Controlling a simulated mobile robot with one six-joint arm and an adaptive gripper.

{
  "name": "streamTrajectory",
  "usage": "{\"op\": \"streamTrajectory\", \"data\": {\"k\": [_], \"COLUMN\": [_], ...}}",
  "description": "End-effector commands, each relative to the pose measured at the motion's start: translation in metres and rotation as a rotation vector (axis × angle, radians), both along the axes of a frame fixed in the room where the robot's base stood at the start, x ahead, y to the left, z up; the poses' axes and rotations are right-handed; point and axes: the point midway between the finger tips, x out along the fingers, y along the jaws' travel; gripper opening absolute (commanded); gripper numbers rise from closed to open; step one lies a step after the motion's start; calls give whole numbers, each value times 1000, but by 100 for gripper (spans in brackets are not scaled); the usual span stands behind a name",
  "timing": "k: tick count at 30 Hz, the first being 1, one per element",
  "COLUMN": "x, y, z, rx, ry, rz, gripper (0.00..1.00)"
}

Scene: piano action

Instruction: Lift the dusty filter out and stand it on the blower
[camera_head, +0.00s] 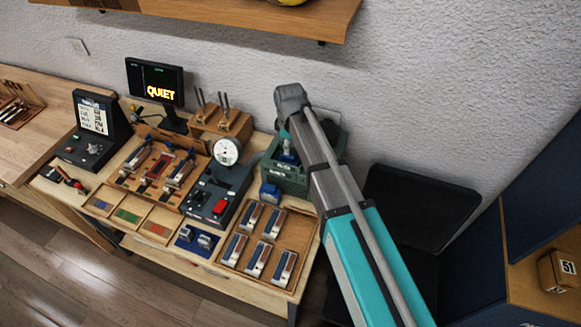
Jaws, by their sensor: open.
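I cannot make out for sure which item is the dusty filter or which is the blower. A dark green crate (272,178) stands at the right end of the bench, with a blue and grey item (288,152) upright inside it. A small blue item (270,192) sits at its front left. My teal and grey arm crosses over the crate's right side and hides part of it. My gripper does not show; the arm's visible end is a grey joint above the crate.
A dark unit with a round dial (228,151) and red switch stands left of the crate. A monitor (155,82) reads QUIET. A black chair (420,195) is at right. A shelf (250,14) hangs above.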

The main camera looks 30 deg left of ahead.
Motion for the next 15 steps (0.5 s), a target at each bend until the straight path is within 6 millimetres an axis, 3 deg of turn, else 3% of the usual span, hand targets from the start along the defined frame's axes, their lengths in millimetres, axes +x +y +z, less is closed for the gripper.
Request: {"op": "streamTrajectory", "data": {"k": [15], "x": [0], "y": [1], "z": [-6], "rx": [0], "ry": [0], "rz": [0], "gripper": [49]}}
